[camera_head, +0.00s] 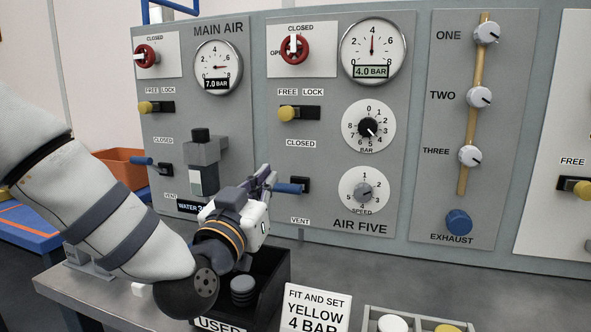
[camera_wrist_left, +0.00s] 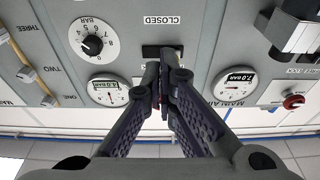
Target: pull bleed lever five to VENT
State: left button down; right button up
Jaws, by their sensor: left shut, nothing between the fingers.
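Bleed lever five (camera_head: 290,188) is a blue handle on a black mount in the AIR FIVE panel. It sits between a CLOSED label (camera_head: 300,142) above and a VENT label (camera_head: 300,220) below, and sticks out roughly level. My left gripper (camera_head: 270,178) is shut and empty, with its fingertips just left of the handle. I cannot tell whether they touch it. In the left wrist view the shut fingers (camera_wrist_left: 165,75) hide the handle, and part of a dark mount (camera_wrist_left: 150,52) shows behind them. My right gripper is not in view.
A similar blue lever (camera_head: 142,161) is on the MAIN AIR panel. A grey filter block (camera_head: 202,150) juts out left of my gripper. Below stands a black USED bin (camera_head: 275,290) with dark round pieces, beside a sign (camera_head: 315,308) and a tray (camera_head: 420,318).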

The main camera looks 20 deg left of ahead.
pick_arm(q)
notch_tip(320, 180, up, 2)
send_over(292, 188)
jog(key=a, duration=0.1)
jog(key=shift+s+f+b, duration=0.15)
jog(key=shift+s+f, duration=0.1)
jog(key=shift+f, duration=0.4)
jog(key=shift+s+f+b, duration=0.2)
jog(key=shift+s+f, duration=0.05)
jog(key=shift+f, duration=0.35)
jog(key=shift+s+f+b, duration=0.15)
jog(key=shift+s+f, duration=0.1)
jog(key=shift+f, duration=0.4)
jog(key=shift+s+f, duration=0.15)
jog(key=shift+f, duration=0.15)
